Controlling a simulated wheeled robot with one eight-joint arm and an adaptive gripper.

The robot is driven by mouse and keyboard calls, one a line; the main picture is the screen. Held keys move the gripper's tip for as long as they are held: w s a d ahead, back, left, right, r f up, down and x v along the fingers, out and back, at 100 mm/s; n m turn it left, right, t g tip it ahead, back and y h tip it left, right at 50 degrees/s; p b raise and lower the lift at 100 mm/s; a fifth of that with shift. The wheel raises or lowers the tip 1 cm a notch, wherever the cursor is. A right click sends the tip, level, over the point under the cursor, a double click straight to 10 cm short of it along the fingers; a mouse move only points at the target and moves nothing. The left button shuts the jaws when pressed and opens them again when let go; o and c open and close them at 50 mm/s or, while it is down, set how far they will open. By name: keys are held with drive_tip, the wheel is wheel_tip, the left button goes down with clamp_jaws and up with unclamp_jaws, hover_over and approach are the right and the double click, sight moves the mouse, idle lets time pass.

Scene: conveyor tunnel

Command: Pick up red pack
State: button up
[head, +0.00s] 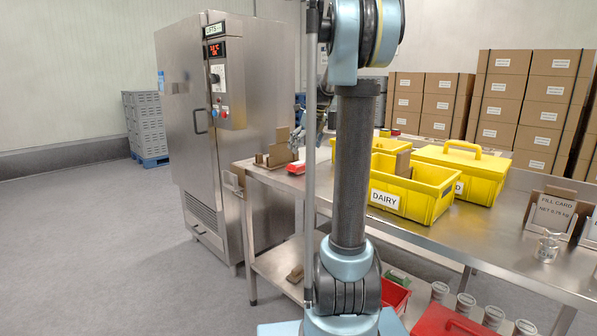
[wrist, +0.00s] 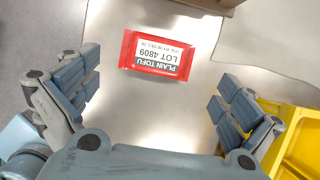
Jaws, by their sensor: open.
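The red pack (wrist: 158,54) lies flat on the steel table, its white label reading "PLAIN TOFU LOT 4809" upside down in the wrist view. In the head view the red pack (head: 297,167) shows small at the table's left end. My gripper (wrist: 155,102) is open and empty, its fingers wide apart. In the wrist view the pack lies beyond the fingertips, roughly centred between them, and nothing touches it. In the head view my gripper (head: 300,135) is mostly hidden behind my arm, above the pack.
A yellow bin marked DAIRY (head: 415,192) stands right of the pack; a yellow edge (wrist: 298,135) shows close to my right finger. A cardboard holder (head: 276,152) stands beside the pack. A steel cabinet (head: 185,130) stands left of the table (head: 400,225).

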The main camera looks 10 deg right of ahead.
sight(299, 163)
drive_tip(key=shift+x, duration=4.55)
drive_tip(key=shift+s, duration=0.2)
drive_tip(key=c, duration=0.9)
drive_tip(key=shift+o, duration=0.2)
wheel_tip(299, 163, up, 10)
drive_tip(key=shift+f, duration=0.1)
